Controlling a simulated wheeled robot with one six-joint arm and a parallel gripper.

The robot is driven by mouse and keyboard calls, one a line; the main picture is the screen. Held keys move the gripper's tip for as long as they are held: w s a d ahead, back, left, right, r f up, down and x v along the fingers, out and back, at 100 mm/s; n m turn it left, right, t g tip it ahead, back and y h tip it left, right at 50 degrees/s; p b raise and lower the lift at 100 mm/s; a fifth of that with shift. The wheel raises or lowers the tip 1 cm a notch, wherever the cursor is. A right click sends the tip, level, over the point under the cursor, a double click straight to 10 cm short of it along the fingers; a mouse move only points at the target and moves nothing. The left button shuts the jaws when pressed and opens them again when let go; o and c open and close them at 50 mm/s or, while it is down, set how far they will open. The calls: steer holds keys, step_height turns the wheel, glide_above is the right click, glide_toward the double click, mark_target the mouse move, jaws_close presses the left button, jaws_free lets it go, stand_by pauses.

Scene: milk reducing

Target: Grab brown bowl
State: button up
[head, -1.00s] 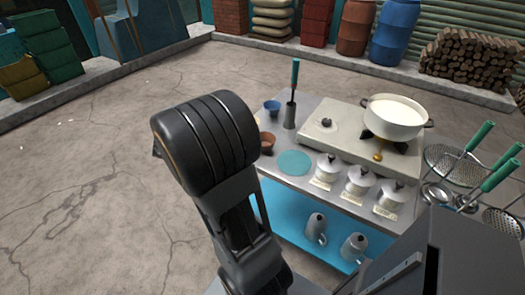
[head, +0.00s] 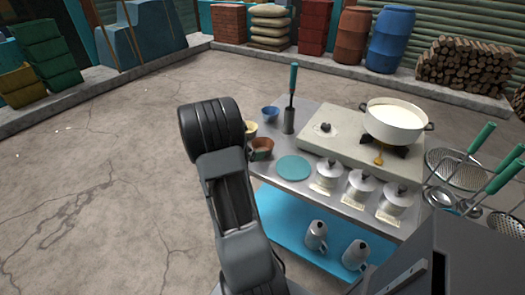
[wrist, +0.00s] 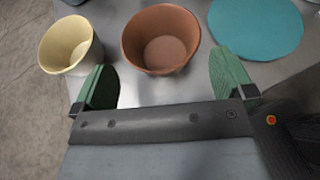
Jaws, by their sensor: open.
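The brown bowl (head: 262,149) stands upright on the metal table near its left edge, partly beside my arm in the head view. In the wrist view the brown bowl (wrist: 160,40) is empty and lies just ahead of my gripper (wrist: 168,85). The two green fingers are apart, one toward each side of the bowl's near part. Nothing is between them. The gripper's fingers are hidden behind my arm in the head view.
A cream bowl (wrist: 68,45) stands close left of the brown bowl, and a teal disc (wrist: 256,26) lies to its right. A blue bowl (head: 270,113), a green-handled tool (head: 291,98), a stove with a white pot (head: 395,122) and several canisters (head: 328,176) share the table.

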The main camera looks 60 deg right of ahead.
mark_target(269, 145)
steer(key=shift+x, duration=2.6)
steer(key=shift+c, duration=0.3)
steer(key=c, duration=0.6)
